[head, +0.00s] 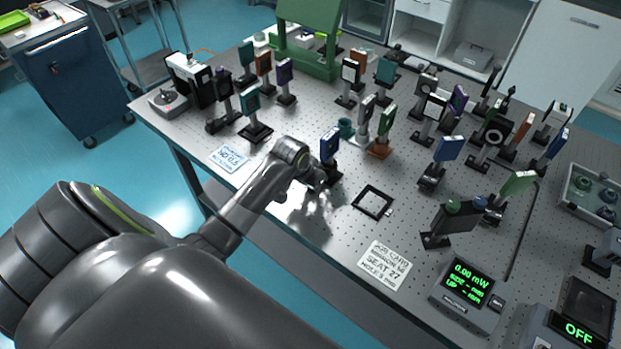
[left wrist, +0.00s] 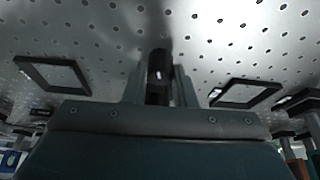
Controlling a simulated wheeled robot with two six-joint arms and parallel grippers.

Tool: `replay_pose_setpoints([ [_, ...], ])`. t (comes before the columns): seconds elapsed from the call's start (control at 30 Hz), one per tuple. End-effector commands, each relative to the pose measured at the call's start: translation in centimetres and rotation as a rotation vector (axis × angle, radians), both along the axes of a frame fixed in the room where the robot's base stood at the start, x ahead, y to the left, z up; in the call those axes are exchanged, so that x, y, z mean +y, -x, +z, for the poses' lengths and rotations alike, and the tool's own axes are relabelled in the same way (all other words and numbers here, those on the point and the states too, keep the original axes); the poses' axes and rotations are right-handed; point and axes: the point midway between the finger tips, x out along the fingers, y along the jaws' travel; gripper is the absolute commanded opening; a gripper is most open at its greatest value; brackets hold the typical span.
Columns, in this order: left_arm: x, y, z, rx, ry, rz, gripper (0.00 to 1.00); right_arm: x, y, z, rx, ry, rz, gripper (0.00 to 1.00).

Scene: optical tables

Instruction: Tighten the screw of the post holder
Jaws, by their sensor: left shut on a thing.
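A blue-faced optic mount (head: 330,143) stands on a post near the front edge of the optical table. My left gripper (head: 318,194) is low at the front of this mount and hides much of its post holder. In the left wrist view, the two fingers of my left gripper (left wrist: 158,92) close from both sides on a dark rounded piece (left wrist: 158,66) with a small bright mark. It looks like the screw of the post holder, but its outline merges with the dark holder. My right gripper is not in view.
An empty black square frame (head: 373,202) lies on the table (head: 300,232) right of my gripper. A seat label (head: 385,265) and a blue-lettered card (head: 230,158) lie flat nearby. Several mounted optics stand behind. A power meter (head: 466,288) stands at the front right.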

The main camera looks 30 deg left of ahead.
Motion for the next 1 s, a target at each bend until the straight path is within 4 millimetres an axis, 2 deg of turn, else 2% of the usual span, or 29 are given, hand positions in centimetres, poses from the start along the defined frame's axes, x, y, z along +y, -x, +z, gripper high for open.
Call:
replay_pose_setpoints([
  [0.07,-0.07,0.02,0.25,0.000,0.001,0.023,0.01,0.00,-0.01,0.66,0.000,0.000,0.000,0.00],
  [0.37,-0.03,-0.02,0.03,-0.001,0.000,0.034,0.01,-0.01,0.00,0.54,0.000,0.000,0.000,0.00],
  [0.4,-0.03,-0.02,0.04,-0.001,-0.001,0.033,0.25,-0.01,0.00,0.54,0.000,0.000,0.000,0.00],
  [0.57,-0.03,-0.02,0.04,-0.001,-0.001,0.033,0.46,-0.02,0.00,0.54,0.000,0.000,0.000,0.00],
  [0.87,-0.02,0.01,0.13,-0.001,-0.001,0.033,0.46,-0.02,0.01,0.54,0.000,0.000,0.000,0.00],
  [1.0,0.02,0.30,0.90,-0.002,0.000,0.033,0.46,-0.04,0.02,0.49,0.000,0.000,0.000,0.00],
])
